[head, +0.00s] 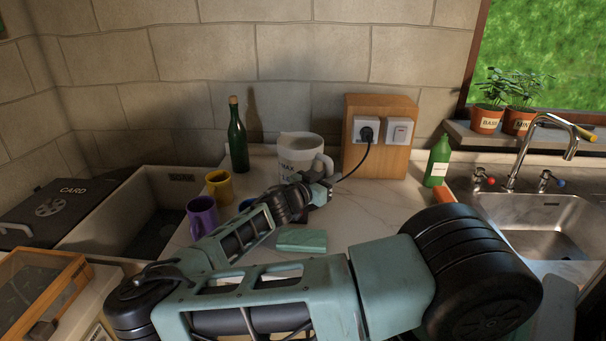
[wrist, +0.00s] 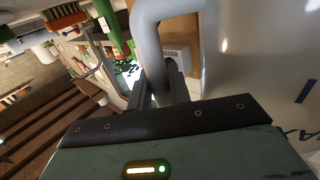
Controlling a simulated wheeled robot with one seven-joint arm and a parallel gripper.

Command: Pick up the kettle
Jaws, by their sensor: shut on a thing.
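The kettle (head: 298,152) is a white jug marked MAX, with its handle on the right. It stands upright at the back of the marble counter, against my gripper (head: 322,184) in the head view. In the wrist view my gripper (wrist: 158,92) has its dark fingers closed around the kettle's grey-white handle (wrist: 150,42). The kettle's pale body (wrist: 262,70) fills the right of that view. My gripper and arm hide the kettle's lower part in the head view, so I cannot tell whether its bottom touches anything.
A black cord runs from the wall socket (head: 362,130) down behind my gripper. A dark green bottle (head: 237,143), a yellow mug (head: 219,187) and a purple mug (head: 202,216) stand left. A green bottle (head: 437,162) stands right, near the sink (head: 535,214). A teal block (head: 302,241) lies in front.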

